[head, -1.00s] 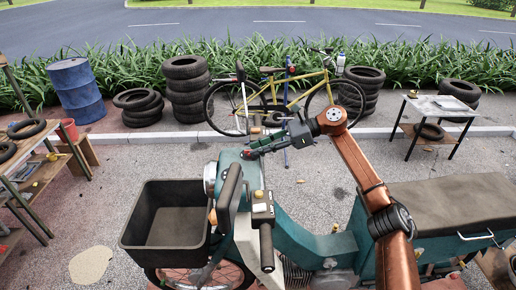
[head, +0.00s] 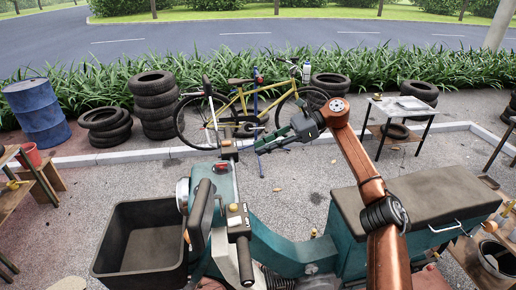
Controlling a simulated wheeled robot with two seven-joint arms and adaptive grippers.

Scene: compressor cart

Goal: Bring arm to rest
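My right arm (head: 362,172), copper-coloured, comes up from the bottom right of the head view and bends left at its raised wrist. My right gripper (head: 262,146), dark with greenish parts, points left above the pavement beyond the teal scooter (head: 282,249). Its fingers look spread with nothing between them. My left arm and gripper are not in view.
The scooter carries a black open crate (head: 142,243) at left and a dark seat box (head: 420,203) at right, close to my arm. A yellow bicycle (head: 245,100), stacked tyres (head: 155,104) and a small table (head: 402,108) stand behind. Grey pavement between is mostly clear.

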